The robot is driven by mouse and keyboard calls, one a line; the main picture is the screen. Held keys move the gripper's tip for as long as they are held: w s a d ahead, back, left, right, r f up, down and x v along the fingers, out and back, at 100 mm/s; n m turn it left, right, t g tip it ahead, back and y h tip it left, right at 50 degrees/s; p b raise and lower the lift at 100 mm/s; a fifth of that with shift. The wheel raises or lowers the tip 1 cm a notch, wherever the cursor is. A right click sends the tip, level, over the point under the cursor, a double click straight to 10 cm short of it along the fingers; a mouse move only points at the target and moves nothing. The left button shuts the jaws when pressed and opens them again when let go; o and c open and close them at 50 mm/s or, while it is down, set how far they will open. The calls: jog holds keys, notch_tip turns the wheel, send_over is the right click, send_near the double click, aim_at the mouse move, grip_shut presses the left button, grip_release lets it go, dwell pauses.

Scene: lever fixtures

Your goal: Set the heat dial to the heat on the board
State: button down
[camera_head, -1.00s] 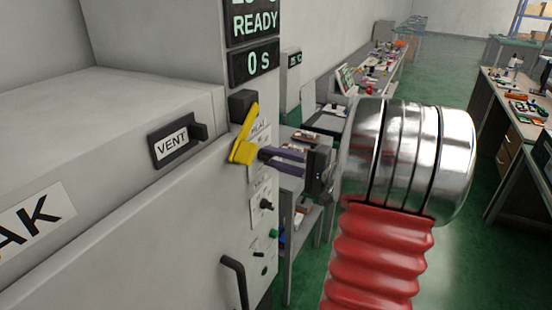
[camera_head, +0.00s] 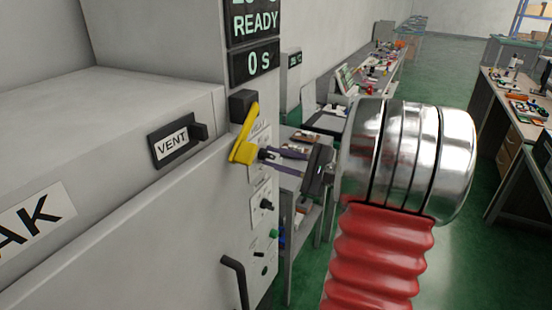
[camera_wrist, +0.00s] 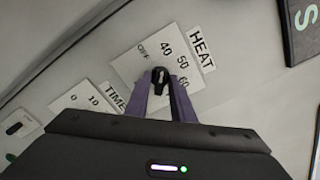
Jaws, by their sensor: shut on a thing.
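The black heat dial (camera_wrist: 158,76) sits on a white plate (camera_wrist: 128,66) marked OFF, 40, 50 and 60, beside a HEAT label (camera_wrist: 202,48), in the wrist view. My gripper (camera_wrist: 160,84) has its purple fingers on both sides of the dial and is shut on it. The dial's pointer is too small to read surely.
The yellow lever (camera_head: 245,138) stands close to my fingers. A time dial plate (camera_wrist: 82,103) lies left of the heat plate in the wrist view. A black handle (camera_head: 236,280) and the VENT switch (camera_head: 175,142) stick out from the machine. Benches stand behind.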

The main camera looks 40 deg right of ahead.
jog(key=shift+f+m, duration=0.25)
jog(key=shift+m, duration=0.35)
jog(key=c, duration=1.8)
grip_release()
jog(key=shift+r, duration=0.1)
jog(key=shift+s, duration=0.15)
jog(key=shift+s+d, duration=0.15)
jog(key=shift+s, duration=0.1)
jog(key=v, duration=1.3)
